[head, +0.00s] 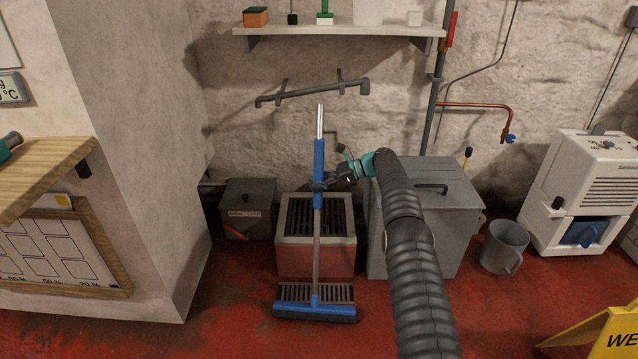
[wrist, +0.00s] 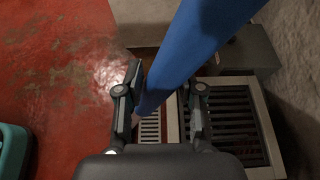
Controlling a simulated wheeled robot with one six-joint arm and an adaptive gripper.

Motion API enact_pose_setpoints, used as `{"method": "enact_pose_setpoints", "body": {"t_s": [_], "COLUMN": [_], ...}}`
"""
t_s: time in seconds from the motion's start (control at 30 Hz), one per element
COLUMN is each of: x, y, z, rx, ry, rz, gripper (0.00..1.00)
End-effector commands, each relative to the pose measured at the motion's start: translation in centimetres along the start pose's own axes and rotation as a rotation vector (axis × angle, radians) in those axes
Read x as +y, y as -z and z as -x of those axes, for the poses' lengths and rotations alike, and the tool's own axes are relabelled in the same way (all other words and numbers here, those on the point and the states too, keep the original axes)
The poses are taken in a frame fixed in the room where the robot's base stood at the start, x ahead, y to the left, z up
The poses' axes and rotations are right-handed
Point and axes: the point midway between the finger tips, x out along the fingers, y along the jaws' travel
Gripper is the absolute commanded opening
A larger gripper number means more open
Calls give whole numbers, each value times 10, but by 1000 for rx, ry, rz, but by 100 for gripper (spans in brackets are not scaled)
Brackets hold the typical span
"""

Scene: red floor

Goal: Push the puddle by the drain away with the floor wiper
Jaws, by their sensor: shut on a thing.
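The floor wiper (head: 316,260) stands nearly upright, with a blue grip on a metal pole and a wide blue head with a dark lower edge. My gripper (head: 322,185) is shut on its blue grip; in the wrist view the fingers (wrist: 167,88) lie either side of the blue handle (wrist: 190,50). The wiper head rests at the near edge of the floor drain grate (head: 290,292), on or just above the floor. The drain (wrist: 150,128) also shows between the fingers. I cannot make out a clear puddle outline; the red floor looks glossy in the wrist view.
A brick-sided box with a dark grate (head: 287,257) stands behind the drain. A grey metal bin (head: 435,220), a bucket (head: 503,247) and a yellow wet-floor sign (head: 595,335) are to the right. A wall corner (head: 150,220) is at left. Open red floor lies in front.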

Motion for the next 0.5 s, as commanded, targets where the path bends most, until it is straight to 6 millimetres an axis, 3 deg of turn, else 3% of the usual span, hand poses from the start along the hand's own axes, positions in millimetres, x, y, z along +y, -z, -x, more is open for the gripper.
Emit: {"method": "enact_pose_setpoints", "body": {"t_s": [0.5], "x": [0], "y": [-18], "z": [8], "rx": [1], "ry": [2], "rz": [4], "gripper": [0]}}
